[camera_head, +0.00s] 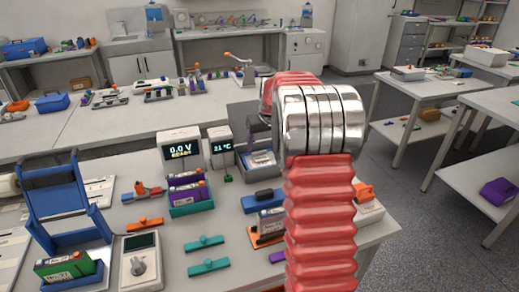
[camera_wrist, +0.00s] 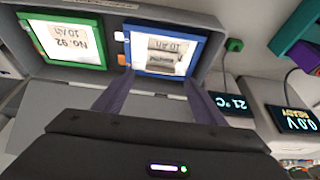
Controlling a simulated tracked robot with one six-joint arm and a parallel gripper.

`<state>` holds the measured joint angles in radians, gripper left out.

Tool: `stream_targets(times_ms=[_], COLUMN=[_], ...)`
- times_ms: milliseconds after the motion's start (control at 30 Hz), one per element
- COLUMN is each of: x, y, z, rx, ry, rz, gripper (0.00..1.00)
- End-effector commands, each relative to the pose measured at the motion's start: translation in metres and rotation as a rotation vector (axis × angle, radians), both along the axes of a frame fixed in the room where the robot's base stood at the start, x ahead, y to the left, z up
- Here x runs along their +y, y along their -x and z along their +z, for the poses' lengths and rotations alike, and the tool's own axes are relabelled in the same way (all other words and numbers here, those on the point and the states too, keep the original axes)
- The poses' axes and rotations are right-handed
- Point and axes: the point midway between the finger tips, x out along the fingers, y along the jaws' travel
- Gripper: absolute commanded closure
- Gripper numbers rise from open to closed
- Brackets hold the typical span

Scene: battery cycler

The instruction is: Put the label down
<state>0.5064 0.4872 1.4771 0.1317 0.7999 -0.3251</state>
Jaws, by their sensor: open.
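In the wrist view, a blue-framed label (camera_wrist: 163,50) with a white face reading "10 Ah" sits in a grey tray (camera_wrist: 218,62). A green-framed label (camera_wrist: 66,40) reading "No. 92, 10 Ah" sits beside it on the left. My gripper (camera_wrist: 158,80) is open. Its two dark fingers point at the near edge of the blue-framed label, one toward each side. I cannot tell whether either finger touches it. In the head view, my red arm hides most of the gripper and part of the grey tray (camera_head: 262,160).
A display reading 0.0 V (camera_head: 181,142) and a 21 °C display (camera_head: 222,145) stand left of the tray. A blue stand (camera_head: 62,205), a handheld meter (camera_head: 140,262), teal clips (camera_head: 205,243) and battery holders (camera_head: 190,207) crowd the near bench.

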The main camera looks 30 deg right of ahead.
Motion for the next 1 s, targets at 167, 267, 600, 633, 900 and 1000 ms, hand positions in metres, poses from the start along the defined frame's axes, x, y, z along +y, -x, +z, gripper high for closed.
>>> stream_targets(times_ms=[167, 267, 600, 633, 900, 1000], x=[0.003, 0.005, 0.007, 0.008, 0.008, 0.008], y=[0.012, 0.018, 0.026, 0.026, 0.026, 0.026], z=[0.031, 0.045, 0.065, 0.065, 0.064, 0.064], rx=[-0.003, -0.003, 0.001, 0.001, 0.0, 0.0], ry=[0.002, 0.002, 0.0, -0.001, -0.001, -0.001], rz=[0.0, 0.0, 0.0, 0.0, 0.001, 0.001], gripper=[0.36, 0.36, 0.36, 0.36, 0.36, 0.36])
